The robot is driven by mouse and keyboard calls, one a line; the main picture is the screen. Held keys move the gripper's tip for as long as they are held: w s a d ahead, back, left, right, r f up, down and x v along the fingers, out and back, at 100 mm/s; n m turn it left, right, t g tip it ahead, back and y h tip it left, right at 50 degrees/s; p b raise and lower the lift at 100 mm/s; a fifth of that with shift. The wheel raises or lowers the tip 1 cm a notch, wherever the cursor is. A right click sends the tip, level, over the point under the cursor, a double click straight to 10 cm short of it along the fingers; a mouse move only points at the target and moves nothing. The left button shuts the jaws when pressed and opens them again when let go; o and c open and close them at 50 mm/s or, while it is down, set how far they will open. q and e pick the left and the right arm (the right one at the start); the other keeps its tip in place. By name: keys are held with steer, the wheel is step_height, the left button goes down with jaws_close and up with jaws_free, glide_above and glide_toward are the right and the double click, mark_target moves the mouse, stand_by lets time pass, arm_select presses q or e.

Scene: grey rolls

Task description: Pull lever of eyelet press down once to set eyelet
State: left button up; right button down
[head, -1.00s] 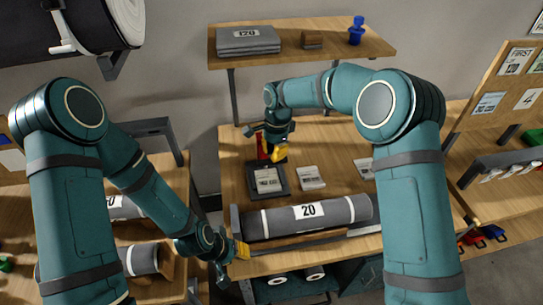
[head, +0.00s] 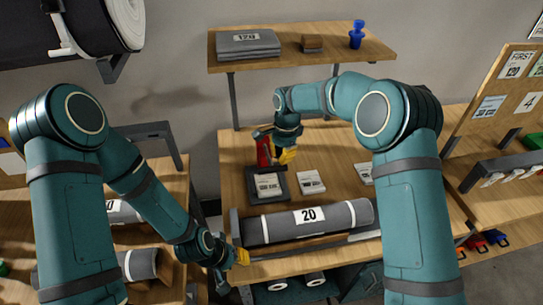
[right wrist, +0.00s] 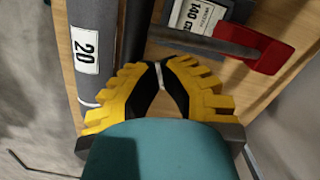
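The eyelet press (head: 263,151) has a red body and stands upright on the bench at the back, behind a dark tray holding a labelled stack. In the right wrist view its red part (right wrist: 268,52) and a dark grey bar (right wrist: 200,42), apparently the lever, show beyond my fingers. My right gripper (head: 287,156) is just right of the press in the head view. In the wrist view its yellow fingers (right wrist: 158,70) come together with no object clearly between them. Contact with the lever cannot be told. My left gripper (head: 240,257) is low at the bench's front left corner; its opening is unclear.
A grey roll labelled 20 (head: 307,220) lies along the bench front. The dark tray (head: 284,193) and label cards (head: 310,182) lie between. A shelf (head: 287,58) hangs above. Bare bench shows right of the press.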

steer(key=shift+d, duration=0.1)
step_height(320, 180, up, 12)
steer(key=d, duration=0.1)
steer(key=shift+w, duration=0.35)
steer(key=shift+f, duration=0.1)
stand_by(1.0)
